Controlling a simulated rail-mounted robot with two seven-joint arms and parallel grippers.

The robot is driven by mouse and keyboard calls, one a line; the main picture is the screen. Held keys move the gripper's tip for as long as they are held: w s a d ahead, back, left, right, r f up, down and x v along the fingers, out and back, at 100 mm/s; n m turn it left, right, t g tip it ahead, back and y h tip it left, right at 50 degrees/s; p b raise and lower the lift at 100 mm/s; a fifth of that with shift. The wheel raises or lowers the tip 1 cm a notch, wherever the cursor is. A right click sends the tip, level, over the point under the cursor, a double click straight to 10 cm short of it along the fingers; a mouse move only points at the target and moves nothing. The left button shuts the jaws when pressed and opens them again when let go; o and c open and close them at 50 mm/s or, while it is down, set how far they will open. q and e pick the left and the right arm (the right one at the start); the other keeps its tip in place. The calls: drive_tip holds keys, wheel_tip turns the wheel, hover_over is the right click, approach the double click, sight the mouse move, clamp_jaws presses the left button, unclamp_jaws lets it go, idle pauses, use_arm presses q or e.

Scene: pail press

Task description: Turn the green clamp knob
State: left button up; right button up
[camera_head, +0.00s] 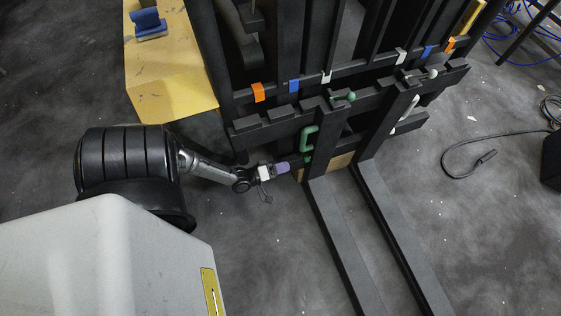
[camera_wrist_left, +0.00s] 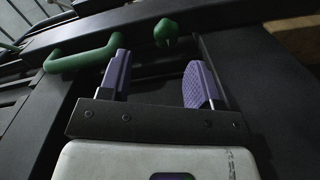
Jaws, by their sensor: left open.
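The green clamp (camera_head: 304,140) is fixed on the dark forklift carriage, beside the left fork. Its curved frame (camera_wrist_left: 82,58) also shows at the upper left of the left wrist view. A rounded green knob (camera_wrist_left: 166,32) sits just beyond the fingertips, roughly in line with the gap between them; in the head view its small green end (camera_head: 308,160) is partly hidden at the fingertips. My left gripper (camera_head: 290,166) has purple finger pads, which stand apart with nothing between them in the left wrist view (camera_wrist_left: 156,80). My right gripper is not in view.
Two dark forks (camera_head: 335,235) run forward along the floor. A white clamp (camera_head: 408,112) is on the right fork's side. A yellow table (camera_head: 170,75) with a blue object (camera_head: 149,24) stands at the upper left. A cable (camera_head: 455,160) lies on the floor at right.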

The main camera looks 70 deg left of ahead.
sight(303, 159)
use_arm(q)
drive_tip(key=w+b, duration=0.1)
drive_tip(key=w, duration=0.2)
drive_tip(key=w+a+b, duration=0.1)
drive_tip(key=w, duration=0.2)
drive_tip(key=w+f+b, duration=0.1)
drive_tip(key=w, duration=0.2)
drive_tip(key=shift+a+f, duration=0.1)
drive_tip(key=shift+a, duration=0.2)
drive_tip(key=shift+c, duration=0.6)
drive_tip(key=c, duration=0.4)
drive_tip(key=m, duration=0.3)
drive_tip(key=shift+s+y, duration=0.1)
drive_tip(key=shift+y, duration=0.2)
drive_tip(key=m, duration=0.8)
drive_tip(key=shift+m, duration=0.3)
drive_tip(key=shift+c, duration=0.2)
drive_tip(key=m, duration=0.4)
drive_tip(key=shift+o, duration=0.6)
drive_tip(key=shift+d+m, duration=0.1)
drive_tip(key=shift+m, duration=0.7)
drive_tip(key=o, duration=0.6)
drive_tip(key=shift+d, duration=0.2)
drive_tip(key=shift+o, duration=1.2)
drive_tip(key=shift+a, duration=0.1)
